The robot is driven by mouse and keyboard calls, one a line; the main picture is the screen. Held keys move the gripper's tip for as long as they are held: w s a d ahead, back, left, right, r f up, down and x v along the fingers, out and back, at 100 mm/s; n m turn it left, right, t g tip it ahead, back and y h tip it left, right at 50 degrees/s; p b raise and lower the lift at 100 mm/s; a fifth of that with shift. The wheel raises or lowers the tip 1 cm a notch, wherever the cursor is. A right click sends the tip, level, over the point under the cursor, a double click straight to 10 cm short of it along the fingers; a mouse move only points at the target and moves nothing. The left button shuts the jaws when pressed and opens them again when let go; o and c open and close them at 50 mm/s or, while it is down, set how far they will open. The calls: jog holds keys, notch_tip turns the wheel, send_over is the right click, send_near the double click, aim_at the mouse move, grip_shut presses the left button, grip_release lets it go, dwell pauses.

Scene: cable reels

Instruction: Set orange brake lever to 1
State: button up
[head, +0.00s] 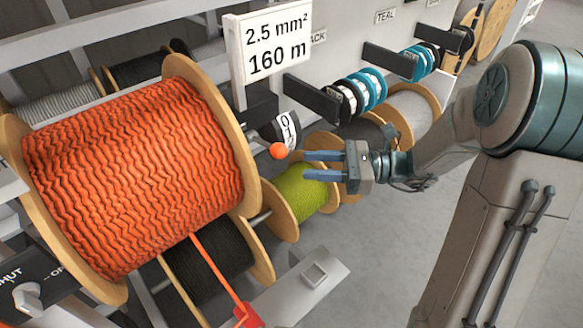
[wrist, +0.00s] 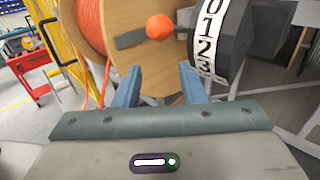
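The orange brake lever shows as a round orange knob (head: 278,151) beside the big orange cable reel (head: 130,180) in the head view. In the wrist view the knob (wrist: 160,27) is ahead of and between my fingertips, with a gap. A dark dial drum with a white number strip (wrist: 206,45) is right of the knob and shows 0, 1, 2, 3. The drum (head: 287,130) is partly visible in the head view. My gripper (head: 325,167) is open and empty, just right of and below the knob. It also shows in the wrist view (wrist: 158,88).
A sign reading 2.5 mm² 160 m (head: 272,48) stands above the knob. A yellow-green reel (head: 300,195) and a black reel (head: 212,262) sit below. Dark bars with blue and white rolls (head: 368,88) stick out behind. Floor at centre right (head: 390,235) is clear.

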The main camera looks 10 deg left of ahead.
jog(key=d+b, duration=0.1)
jog(key=d, duration=0.5)
jog(key=shift+w+d, duration=0.15)
jog(key=shift+w, duration=0.1)
